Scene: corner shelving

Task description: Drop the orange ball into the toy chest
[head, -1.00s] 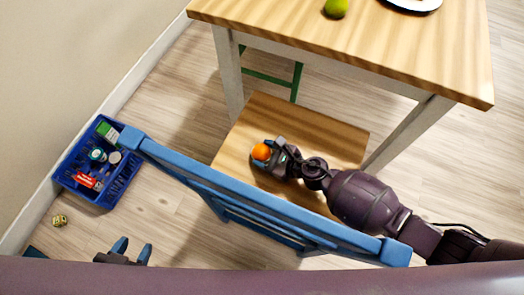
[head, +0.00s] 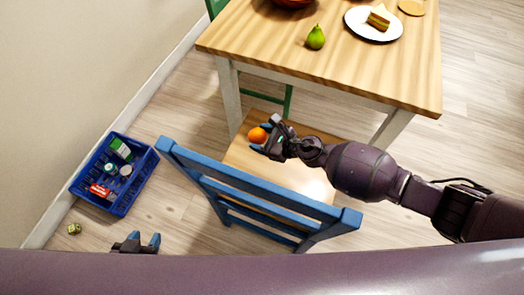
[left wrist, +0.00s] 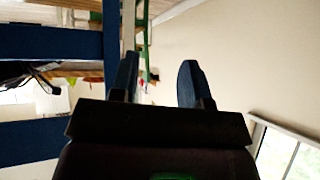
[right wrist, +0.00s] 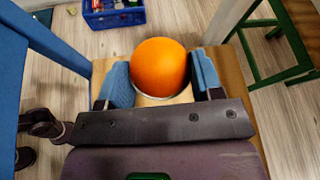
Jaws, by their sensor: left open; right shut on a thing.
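The orange ball (head: 257,135) is held between the fingers of my right gripper (head: 264,137), at the left edge of the chair seat in the head view. In the right wrist view the ball (right wrist: 160,66) sits between the two blue fingertips (right wrist: 160,82), with the seat behind it. I cannot tell how high above the seat it is. My left gripper (head: 137,241) is open and empty, low at the left in the head view. Its parted fingers (left wrist: 155,82) show in the left wrist view. I cannot identify a toy chest for certain.
A blue crate (head: 151,164) holding several small items stands on the floor by the wall. A blue chair's backrest (head: 262,195) rises between me and its wooden seat (head: 300,180). The table (head: 320,75) is beyond, with a pear (head: 316,37) and plate (head: 353,23). A small patterned object (head: 74,228) lies on the floor.

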